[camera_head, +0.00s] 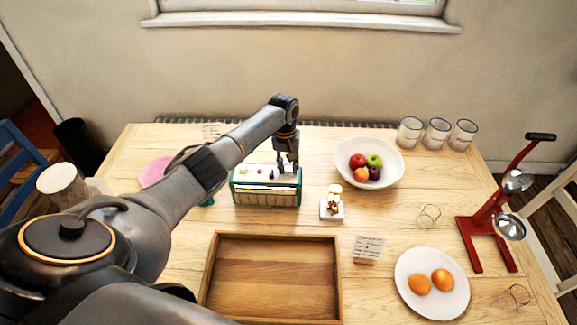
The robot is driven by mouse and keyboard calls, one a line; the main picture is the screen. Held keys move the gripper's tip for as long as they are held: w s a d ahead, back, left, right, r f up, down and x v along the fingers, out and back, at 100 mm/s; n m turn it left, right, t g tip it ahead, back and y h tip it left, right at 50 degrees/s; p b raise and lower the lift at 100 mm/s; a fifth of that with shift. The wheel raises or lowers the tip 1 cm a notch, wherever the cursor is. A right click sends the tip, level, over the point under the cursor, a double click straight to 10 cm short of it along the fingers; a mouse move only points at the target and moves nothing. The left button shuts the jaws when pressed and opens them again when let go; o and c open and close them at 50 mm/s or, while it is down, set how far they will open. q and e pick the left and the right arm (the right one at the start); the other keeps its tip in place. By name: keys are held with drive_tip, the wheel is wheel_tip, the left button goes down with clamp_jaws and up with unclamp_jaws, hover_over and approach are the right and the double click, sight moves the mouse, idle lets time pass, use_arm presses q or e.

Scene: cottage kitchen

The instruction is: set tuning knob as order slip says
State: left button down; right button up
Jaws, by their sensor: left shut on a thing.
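A green and cream radio (266,194) stands on the wooden table, left of the middle. Its pale top carries small controls, one of them a red knob (258,170). My left gripper (288,167) points down onto the right part of the radio's top, shut on the tuning knob, which its fingers mostly hide. A small written slip (369,246) stands in a holder right of the tray; its writing is too small to read. My right gripper is not in view.
An empty wooden tray (272,236) lies in front of the radio. A small figurine (333,205) stands right of it. A fruit bowl (398,155), several glasses (437,133), a plate (447,295) with oranges and a red stand (472,246) occupy the right side.

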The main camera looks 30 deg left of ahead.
use_arm(q)
drive_tip(key=m, duration=0.3)
drive_tip(key=shift+m, duration=0.3)
drive_tip(key=m+b, duration=0.1)
drive_tip(key=m, duration=0.2)
drive_tip(key=shift+m, duration=0.3)
drive_tip(key=m+b, duration=0.1)
drive_tip(key=m, duration=0.3)
drive_tip(key=shift+w+m+g, duration=0.1)
drive_tip(key=shift+m+g, duration=0.2)
drive_tip(key=m, duration=0.3)
drive_tip(key=shift+m+b, duration=0.3)
drive_tip(key=shift+b, duration=0.05)
drive_tip(key=m, duration=0.3)
drive_tip(key=shift+m, duration=0.4)
drive_tip(key=m, duration=0.3)
drive_tip(key=shift+m+y+b, duration=0.3)
drive_tip(key=shift+b, duration=0.1)
drive_tip(key=m, duration=0.3)
drive_tip(key=shift+d+m, duration=0.1)
drive_tip(key=shift+m, duration=1.9)
